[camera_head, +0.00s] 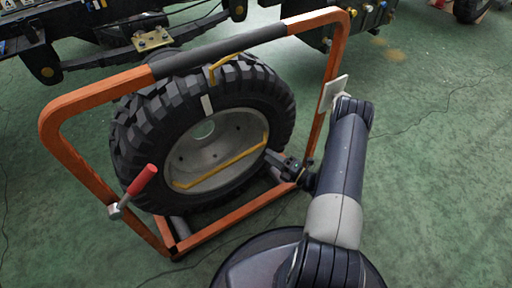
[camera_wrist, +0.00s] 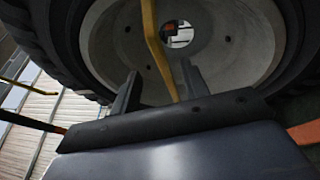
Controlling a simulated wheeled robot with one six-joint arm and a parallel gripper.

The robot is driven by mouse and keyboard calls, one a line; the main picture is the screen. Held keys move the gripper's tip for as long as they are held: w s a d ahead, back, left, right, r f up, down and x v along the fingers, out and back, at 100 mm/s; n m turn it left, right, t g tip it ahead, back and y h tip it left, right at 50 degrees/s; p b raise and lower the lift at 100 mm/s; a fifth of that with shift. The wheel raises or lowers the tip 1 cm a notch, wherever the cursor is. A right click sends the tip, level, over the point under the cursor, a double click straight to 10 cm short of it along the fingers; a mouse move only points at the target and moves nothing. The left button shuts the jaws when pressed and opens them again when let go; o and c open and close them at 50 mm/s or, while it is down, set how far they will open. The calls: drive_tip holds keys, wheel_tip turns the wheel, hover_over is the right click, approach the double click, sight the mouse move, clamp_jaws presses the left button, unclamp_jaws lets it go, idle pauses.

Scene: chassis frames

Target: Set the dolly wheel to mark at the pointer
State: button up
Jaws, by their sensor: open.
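The dolly wheel (camera_head: 119,128) is a black knobbly tyre with a grey hub, standing upright inside an orange frame (camera_head: 95,92). A yellow pointer (camera_head: 213,72) hangs from the frame's top bar over the tyre. A pale strip (camera_head: 207,104), seemingly the mark, lies on the tyre's sidewall just below the pointer's tip. A yellow bar (camera_head: 225,166) crosses the lower hub; it also shows in the wrist view (camera_wrist: 152,35). My gripper (camera_head: 292,163) is open at the wheel's lower right. In the wrist view my gripper (camera_wrist: 160,70) has the bar between its fingers; contact cannot be told.
A red-handled lever (camera_head: 142,179) sits on the frame's left post. A white plate (camera_head: 334,92) is on the right post, close to my arm. A dark vehicle chassis (camera_head: 95,45) stands behind. The green floor (camera_head: 440,170) at the right is clear apart from a thin cable.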

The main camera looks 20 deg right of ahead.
drive_tip(key=b+x, duration=0.2)
drive_tip(key=x, duration=0.7)
clamp_jaws()
drive_tip(key=shift+f, duration=0.15)
idle(0.3)
